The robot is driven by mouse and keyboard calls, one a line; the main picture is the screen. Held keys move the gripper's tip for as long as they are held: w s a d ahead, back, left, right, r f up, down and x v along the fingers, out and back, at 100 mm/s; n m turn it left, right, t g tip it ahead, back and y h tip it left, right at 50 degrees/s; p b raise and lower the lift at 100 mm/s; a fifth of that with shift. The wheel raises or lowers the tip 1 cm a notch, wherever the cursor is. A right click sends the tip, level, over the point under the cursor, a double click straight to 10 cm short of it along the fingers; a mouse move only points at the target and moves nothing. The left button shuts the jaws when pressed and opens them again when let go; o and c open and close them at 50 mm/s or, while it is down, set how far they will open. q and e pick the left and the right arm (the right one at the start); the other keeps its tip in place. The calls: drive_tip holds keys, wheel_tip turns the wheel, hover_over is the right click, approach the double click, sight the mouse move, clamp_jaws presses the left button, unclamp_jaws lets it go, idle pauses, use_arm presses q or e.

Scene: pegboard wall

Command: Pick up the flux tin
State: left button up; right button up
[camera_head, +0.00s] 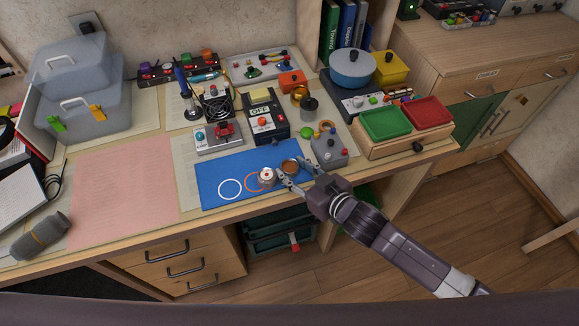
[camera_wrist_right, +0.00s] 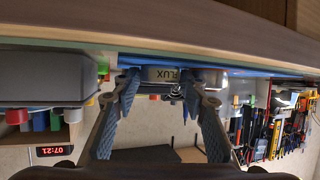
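The flux tin (camera_head: 290,166) is a small round tin with a brown top, on the right part of the blue mat (camera_head: 228,168). My left gripper is not in view.
A white-topped spool (camera_head: 266,176) stands close left of the tin. A grey box with a knob (camera_head: 329,150) stands close to its right. White and orange rings are marked on the mat. Green (camera_head: 386,124) and red trays stand farther right. The pink sheet (camera_head: 125,190) at left is clear.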

drive_tip(key=c, duration=0.8)
